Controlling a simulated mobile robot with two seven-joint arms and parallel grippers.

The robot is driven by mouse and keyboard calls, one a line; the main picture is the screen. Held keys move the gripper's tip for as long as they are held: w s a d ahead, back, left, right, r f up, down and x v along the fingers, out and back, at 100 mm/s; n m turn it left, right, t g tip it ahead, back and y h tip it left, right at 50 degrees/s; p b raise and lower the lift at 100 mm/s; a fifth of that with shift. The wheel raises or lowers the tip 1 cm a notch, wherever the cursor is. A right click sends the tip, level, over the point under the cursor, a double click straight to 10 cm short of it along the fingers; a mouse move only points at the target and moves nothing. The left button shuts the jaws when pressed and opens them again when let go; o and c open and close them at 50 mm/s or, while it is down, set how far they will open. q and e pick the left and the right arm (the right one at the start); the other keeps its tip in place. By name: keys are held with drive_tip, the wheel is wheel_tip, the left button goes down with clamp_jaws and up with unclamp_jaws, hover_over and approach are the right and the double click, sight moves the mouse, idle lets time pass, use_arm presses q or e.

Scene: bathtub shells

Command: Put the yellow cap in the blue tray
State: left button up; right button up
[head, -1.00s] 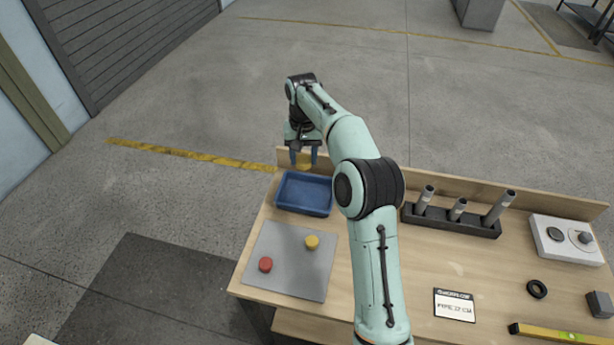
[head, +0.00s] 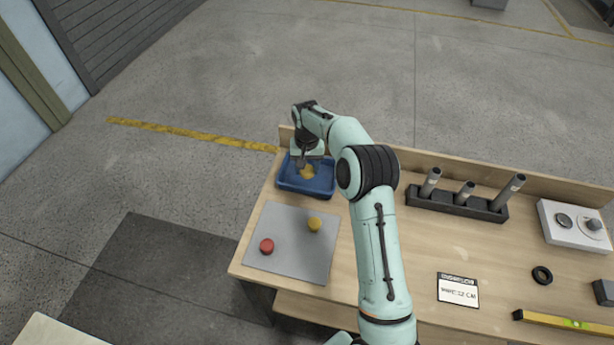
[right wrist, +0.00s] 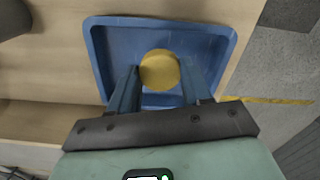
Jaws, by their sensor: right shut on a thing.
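The blue tray (head: 318,191) stands at the back left of the workbench; in the right wrist view its rim (right wrist: 97,45) frames the fingers. My right gripper (head: 305,167) points down into the tray and is shut on a yellow cap (right wrist: 159,70). That cap (head: 307,173) is within the tray's outline; I cannot tell whether it touches the floor. A second yellow cap (head: 314,224) lies on the grey mat (head: 300,262) in front of the tray. My left gripper is not in view.
A red cap (head: 266,246) lies on the grey mat. To the right are a black holder with grey tubes (head: 455,204), a white box with knobs (head: 574,226), a black ring (head: 542,275), a label card (head: 458,290) and a yellow level (head: 560,320). A low back rail edges the bench.

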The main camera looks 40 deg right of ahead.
sight(307, 170)
wheel_tip(307, 170, down, 4)
drive_tip(key=shift+f, duration=0.25)
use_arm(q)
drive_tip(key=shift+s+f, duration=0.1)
use_arm(e)
drive_tip(key=o, duration=1)
drive_tip(key=shift+f, duration=0.1)
drive_tip(key=shift+o, duration=0.2)
wheel_tip(307, 170, up, 12)
drive_tip(key=shift+r+p, duration=0.15)
drive_tip(key=shift+p, duration=0.3)
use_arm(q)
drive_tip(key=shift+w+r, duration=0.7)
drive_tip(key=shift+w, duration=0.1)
